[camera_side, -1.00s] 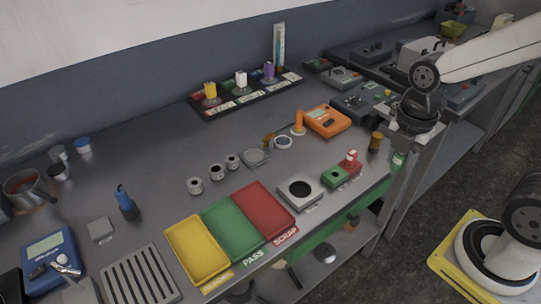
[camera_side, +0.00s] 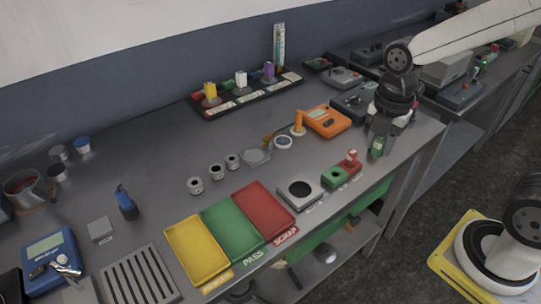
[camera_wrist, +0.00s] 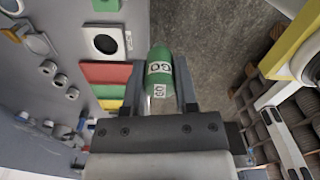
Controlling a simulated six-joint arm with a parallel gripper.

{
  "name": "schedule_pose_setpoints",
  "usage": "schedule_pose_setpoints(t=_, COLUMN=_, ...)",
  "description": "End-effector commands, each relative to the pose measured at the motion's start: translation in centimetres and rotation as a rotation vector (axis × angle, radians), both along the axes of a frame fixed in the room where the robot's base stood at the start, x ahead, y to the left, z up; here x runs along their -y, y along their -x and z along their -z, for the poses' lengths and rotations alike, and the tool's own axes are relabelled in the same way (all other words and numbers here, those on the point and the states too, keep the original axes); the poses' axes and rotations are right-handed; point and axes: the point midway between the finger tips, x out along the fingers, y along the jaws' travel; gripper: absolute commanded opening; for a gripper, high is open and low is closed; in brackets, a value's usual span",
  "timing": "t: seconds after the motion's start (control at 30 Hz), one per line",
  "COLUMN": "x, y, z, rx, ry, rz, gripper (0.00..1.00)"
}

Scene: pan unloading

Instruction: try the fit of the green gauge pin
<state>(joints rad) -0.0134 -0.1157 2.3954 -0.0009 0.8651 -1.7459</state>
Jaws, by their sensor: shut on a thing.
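My gripper (camera_wrist: 161,62) is shut on the green gauge pin (camera_wrist: 158,71), which has white GO labels. In the side view the pin (camera_side: 377,147) hangs below my gripper (camera_side: 379,139), near the right end of the bench. A small green and red block (camera_side: 329,182) stands to its left on the bench. Its green half has an empty hole and its red half carries a red pin (camera_side: 351,157). A grey square block (camera_side: 312,199) with a round dark opening stands left of that, and also shows in the wrist view (camera_wrist: 90,42).
Yellow (camera_side: 192,257), green PASS (camera_side: 230,232) and red SCRAP (camera_side: 262,208) trays line the front. Several small grey hollow cylinders (camera_side: 217,171) stand behind them. An orange device (camera_side: 327,121) and a rack (camera_side: 218,107) with coloured blocks stand further back.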

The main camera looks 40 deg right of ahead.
Motion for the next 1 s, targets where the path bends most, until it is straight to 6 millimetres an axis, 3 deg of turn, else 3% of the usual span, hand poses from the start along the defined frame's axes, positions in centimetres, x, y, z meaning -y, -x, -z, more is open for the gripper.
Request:
schedule_pose_setpoints(t=0.5, x=-3.4, y=-11.1, z=-1.0, rx=0.001, ry=0.001, rz=-0.081, gripper=0.00)
schedule_pose_setpoints(t=1.0, x=-8.2, y=-20.3, z=0.6, rx=0.000, ry=0.000, rz=-0.158, gripper=0.00)
